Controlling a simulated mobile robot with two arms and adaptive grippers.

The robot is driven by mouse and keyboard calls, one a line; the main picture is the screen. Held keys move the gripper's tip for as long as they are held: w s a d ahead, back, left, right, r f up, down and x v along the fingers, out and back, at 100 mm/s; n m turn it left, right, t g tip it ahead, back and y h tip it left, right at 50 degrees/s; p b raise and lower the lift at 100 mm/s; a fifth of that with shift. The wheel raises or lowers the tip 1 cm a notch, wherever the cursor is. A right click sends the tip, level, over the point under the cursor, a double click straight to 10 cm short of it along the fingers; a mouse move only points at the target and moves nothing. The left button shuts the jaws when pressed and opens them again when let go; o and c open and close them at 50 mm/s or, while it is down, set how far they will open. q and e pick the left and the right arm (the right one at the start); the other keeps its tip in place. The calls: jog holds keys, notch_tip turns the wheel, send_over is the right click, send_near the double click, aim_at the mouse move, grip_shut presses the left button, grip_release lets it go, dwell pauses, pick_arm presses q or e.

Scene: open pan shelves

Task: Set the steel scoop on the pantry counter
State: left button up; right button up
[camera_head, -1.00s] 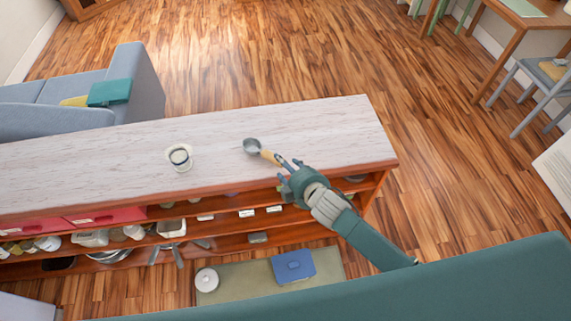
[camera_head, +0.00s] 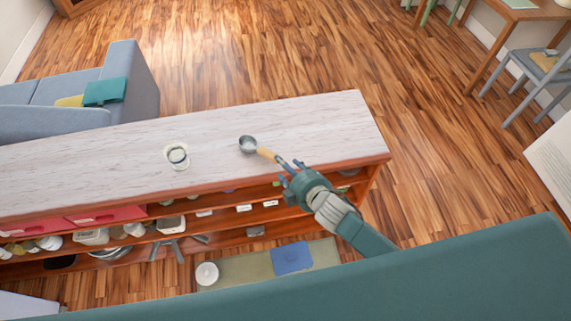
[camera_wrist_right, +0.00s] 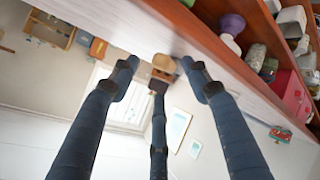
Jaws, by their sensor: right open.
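The steel scoop (camera_head: 248,145) lies on the pale top of the pantry counter (camera_head: 320,125), with its yellowish wooden handle (camera_head: 267,155) pointing toward my right gripper. My right gripper (camera_head: 288,166) is open at the counter's front edge, its fingertips by the handle's end. In the right wrist view its dark fingers (camera_wrist_right: 160,74) are spread, and the handle's brown end (camera_wrist_right: 163,66) shows between their tips. I cannot tell there whether any finger touches it. The scoop's bowl is hidden in that view. My left gripper is not in view.
A small cup-like container (camera_head: 177,156) stands on the counter left of the scoop. Shelves below hold red boxes (camera_head: 95,216) and several pans and jars. A mat on the floor carries a blue item (camera_head: 292,258) and a white round one (camera_head: 207,274). The counter's right end is clear.

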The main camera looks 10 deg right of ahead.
jog(key=shift+p+v, duration=1.05)
jog(key=shift+v, duration=0.6)
